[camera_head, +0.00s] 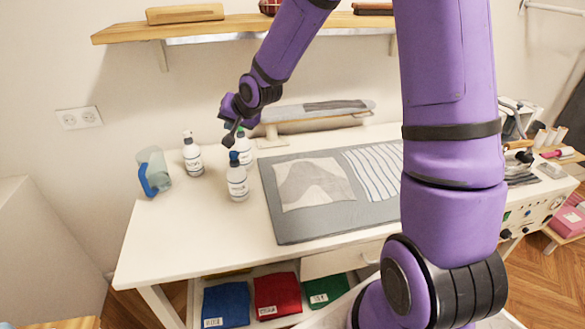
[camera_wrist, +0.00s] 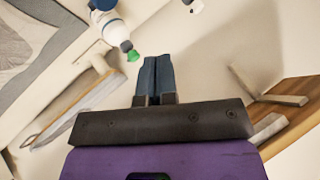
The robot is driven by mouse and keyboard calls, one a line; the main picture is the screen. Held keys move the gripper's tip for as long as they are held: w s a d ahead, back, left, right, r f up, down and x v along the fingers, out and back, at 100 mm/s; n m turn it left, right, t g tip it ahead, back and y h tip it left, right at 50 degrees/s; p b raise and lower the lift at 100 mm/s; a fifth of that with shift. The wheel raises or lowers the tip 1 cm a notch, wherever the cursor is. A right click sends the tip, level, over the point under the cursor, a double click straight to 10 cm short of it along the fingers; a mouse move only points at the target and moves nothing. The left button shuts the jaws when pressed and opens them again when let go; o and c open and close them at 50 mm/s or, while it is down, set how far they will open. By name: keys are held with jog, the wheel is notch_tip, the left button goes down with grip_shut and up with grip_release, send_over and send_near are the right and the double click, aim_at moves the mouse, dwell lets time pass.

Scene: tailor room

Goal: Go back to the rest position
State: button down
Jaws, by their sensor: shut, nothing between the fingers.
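My purple arm reaches over the white table (camera_head: 165,235) toward its back left. My gripper (camera_head: 231,134) is shut and empty, and its dark fingers also show in the wrist view (camera_wrist: 156,75). In the head view it hangs just above and beside a white bottle (camera_head: 243,148) at the back. In the wrist view a green-capped bottle (camera_wrist: 116,34) lies close to the fingertips in the picture, with a gap between them.
A blue-capped bottle (camera_head: 237,178), another white bottle (camera_head: 192,155) and a clear jug with blue handle (camera_head: 155,173) stand nearby. A small ironing board (camera_head: 290,114) stands behind a grey mat (camera_head: 290,226). A wooden shelf (camera_head: 235,27) hangs above.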

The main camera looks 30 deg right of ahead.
jog(key=s+d+r+n+g+h, duration=0.2)
jog(key=s+d+r+n+h, duration=0.15)
jog(key=s+r, duration=1.2)
jog(key=s+d+r+n, duration=0.1)
jog(key=s, duration=1)
jog(key=s+d+r+n+g, duration=0.1)
jog(key=s, duration=1)
jog(key=shift+d+r+g+y, duration=0.25)
jog(key=shift+d+g+y, duration=0.05)
jog(key=shift+d+y, duration=0.1)
jog(key=shift+d, duration=0.1)
